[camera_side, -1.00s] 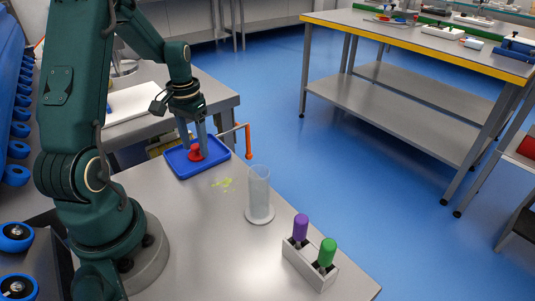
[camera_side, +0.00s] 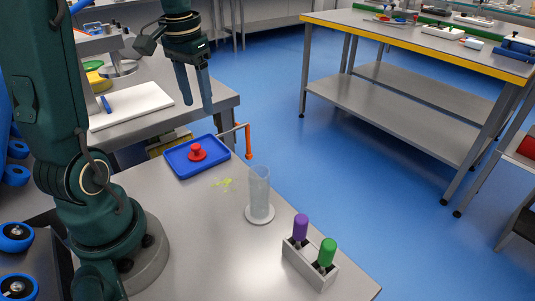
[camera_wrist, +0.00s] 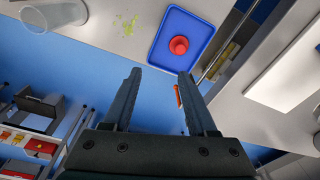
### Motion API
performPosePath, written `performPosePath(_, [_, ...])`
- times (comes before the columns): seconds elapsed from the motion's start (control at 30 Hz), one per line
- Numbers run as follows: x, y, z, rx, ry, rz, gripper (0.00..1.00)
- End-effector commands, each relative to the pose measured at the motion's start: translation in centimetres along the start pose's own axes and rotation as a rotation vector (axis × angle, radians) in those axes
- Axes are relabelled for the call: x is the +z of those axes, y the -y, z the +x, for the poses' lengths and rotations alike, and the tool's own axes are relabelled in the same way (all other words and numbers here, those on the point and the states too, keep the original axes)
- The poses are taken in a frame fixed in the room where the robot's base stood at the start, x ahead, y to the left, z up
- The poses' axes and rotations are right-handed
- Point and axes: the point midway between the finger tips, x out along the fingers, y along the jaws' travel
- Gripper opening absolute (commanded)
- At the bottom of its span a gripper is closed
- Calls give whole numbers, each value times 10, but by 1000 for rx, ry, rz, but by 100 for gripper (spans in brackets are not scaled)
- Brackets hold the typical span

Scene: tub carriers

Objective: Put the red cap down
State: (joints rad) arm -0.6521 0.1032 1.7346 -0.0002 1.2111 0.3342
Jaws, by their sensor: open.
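The red cap (camera_side: 197,152) rests on the blue tray (camera_side: 176,165), near its middle, with its knob up. The tray lies on the grey worktop. My gripper (camera_side: 197,104) is open and empty, well above the tray, with its fingers pointing down. In the wrist view the red cap (camera_wrist: 179,45) sits inside the blue tray (camera_wrist: 160,56), beyond the fingertips of my gripper (camera_wrist: 160,76), with nothing between the fingers.
A clear cylinder (camera_side: 259,190) stands right of the tray, near yellow-green specks (camera_side: 223,184). An orange-ended rod (camera_side: 248,142) juts out at the worktop edge. A grey holder (camera_side: 310,266) carries a purple and a green-topped item. A white board (camera_side: 132,104) lies behind.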

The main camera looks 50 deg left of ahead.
Motion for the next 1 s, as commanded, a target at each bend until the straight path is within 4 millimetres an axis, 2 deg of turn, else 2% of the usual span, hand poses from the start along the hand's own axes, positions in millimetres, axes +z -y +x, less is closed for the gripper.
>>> performPosePath(0.03, [8,-21,-8,-5,-41,42,58])
performPosePath(0.2, [42,-76,-23,4,-179,143,58])
performPosePath(0.4, [89,-117,-23,60,-322,243,58])
performPosePath(0.6, [116,-132,-16,112,-395,294,58])
performPosePath(1.0, [120,-134,-15,121,-405,300,58])
